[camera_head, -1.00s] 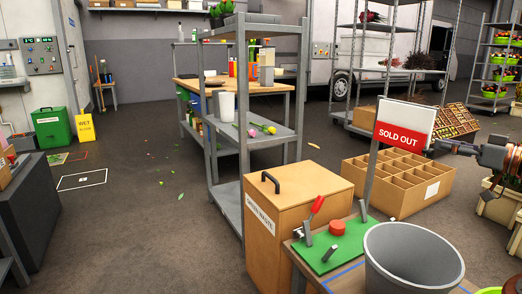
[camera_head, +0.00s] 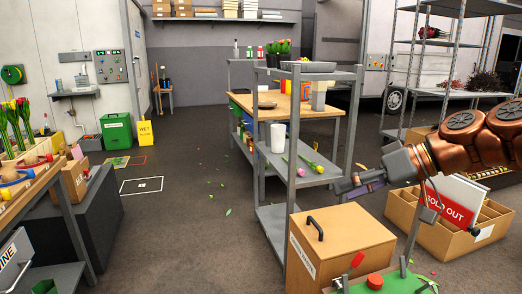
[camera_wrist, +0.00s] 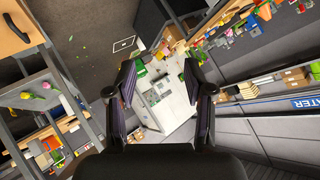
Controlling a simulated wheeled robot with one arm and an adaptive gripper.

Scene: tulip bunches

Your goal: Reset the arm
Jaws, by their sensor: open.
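My gripper (camera_head: 352,187) is at the right of the head view, at the end of my copper-coloured arm, pointing left. It hangs above the brown box with the black handle (camera_head: 340,245) and to the right of the grey shelf rack (camera_head: 318,178). In the wrist view my gripper (camera_wrist: 160,78) has its two dark fingers spread wide apart, with nothing between them. The wrist view looks out across the room at a tilt.
The red and white sold-out sign (camera_head: 446,205) stands just below my arm, by the cardboard compartment crate (camera_head: 400,212). Tulips (camera_head: 17,118) stand on a bench at the left. A green bin (camera_head: 116,132) and yellow sign (camera_head: 145,132) stand farther back. The central floor is open.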

